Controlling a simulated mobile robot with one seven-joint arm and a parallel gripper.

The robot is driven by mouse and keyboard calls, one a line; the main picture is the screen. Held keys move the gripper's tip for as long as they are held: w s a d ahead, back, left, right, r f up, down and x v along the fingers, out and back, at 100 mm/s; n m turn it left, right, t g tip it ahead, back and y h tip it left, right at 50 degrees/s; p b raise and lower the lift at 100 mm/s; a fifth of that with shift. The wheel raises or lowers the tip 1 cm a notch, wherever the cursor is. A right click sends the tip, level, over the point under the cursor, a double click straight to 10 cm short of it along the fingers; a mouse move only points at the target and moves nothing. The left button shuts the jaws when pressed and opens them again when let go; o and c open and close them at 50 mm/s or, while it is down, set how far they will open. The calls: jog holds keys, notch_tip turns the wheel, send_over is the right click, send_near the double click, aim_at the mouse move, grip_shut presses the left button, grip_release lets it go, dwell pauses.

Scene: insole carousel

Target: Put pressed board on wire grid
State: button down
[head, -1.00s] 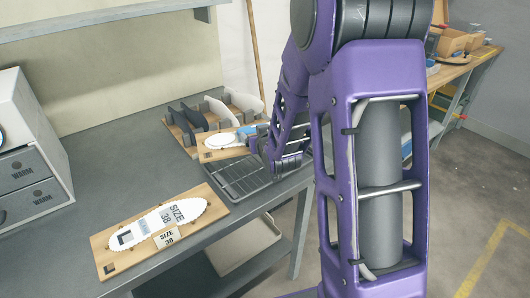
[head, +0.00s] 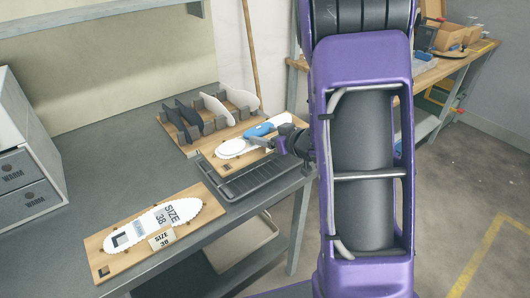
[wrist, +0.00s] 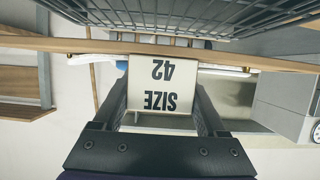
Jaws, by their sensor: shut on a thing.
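The held pressed board (head: 226,167) is a flat wooden board with a white insole and a blue part on top. It is above the back of the dark wire grid (head: 262,188) in the head view. In the wrist view, my gripper (wrist: 160,112) is shut on the board's "SIZE 42" tag block (wrist: 155,90), which appears upside down. The board shows edge-on there (wrist: 230,57), with the wire grid (wrist: 190,15) beyond it and a gap visible between them. Whether any edge touches the grid is unclear.
Another board (head: 100,247), with a "SIZE 38" insole, lies at the table's front left. A wooden rack (head: 180,137) with upright grey and white insoles stands behind the grid. A grey drawer cabinet (head: 28,185) is at the left. Bare grey tabletop (head: 110,160) lies between.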

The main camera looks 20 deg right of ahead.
aim_at(266, 160)
jog(key=shift+f+b, duration=0.5)
jog(key=shift+f, duration=2.05)
grip_release()
jog(key=shift+s+d+r, duration=0.1)
jog(key=shift+r, duration=0.1)
jog(key=p+v, duration=0.1)
jog(key=v, duration=1)
jog(key=shift+s+d, duration=0.15)
jog(key=shift+s, duration=0.15)
